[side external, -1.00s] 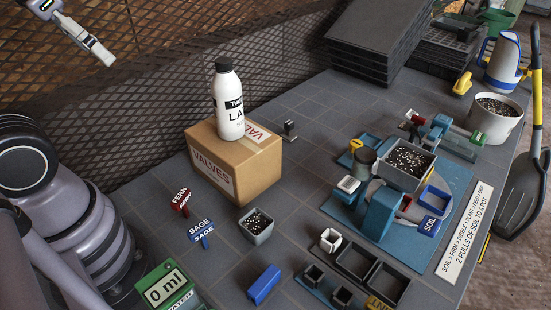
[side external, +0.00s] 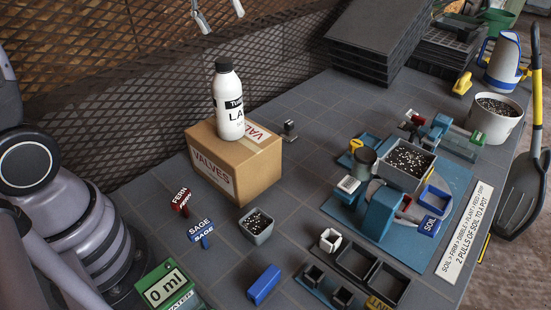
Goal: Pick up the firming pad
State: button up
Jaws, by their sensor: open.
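My gripper (side external: 223,22) is at the top edge of the side external view, its two fingers apart with nothing between them. It is high above the bench, in front of the dark mesh and above the white bottle in the picture. No object is labelled as the firming pad. A small grey block with an upright part (side external: 289,130) stands on the bench just right of the cardboard box and may be the pad, but it is too small to be sure. My gripper is well apart from it.
The cardboard box (side external: 222,172) with the white bottle (side external: 229,105) on top stands mid-bench. A small soil-filled pot (side external: 256,224) is in front. The blue soil station (side external: 382,212) is to the right. Black stacked trays (side external: 375,40) stand at the back.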

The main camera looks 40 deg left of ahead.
jog(key=w+a+f+n+h, duration=0.3)
jog(key=w+f+n, duration=0.2)
jog(key=w+f, duration=0.6)
jog(key=n+t+h, duration=0.3)
jog(key=n+h, duration=0.2)
jog(key=n, duration=0.5)
send_near(285, 128)
jog(key=w+d+f, duration=0.2)
jog(key=shift+d, duration=0.4)
jog(key=shift+w+d+f, duration=0.15)
jog(key=shift+f, duration=0.15)
jog(key=x, duration=0.7)
jog(key=shift+c, duration=0.3)
grip_shut()
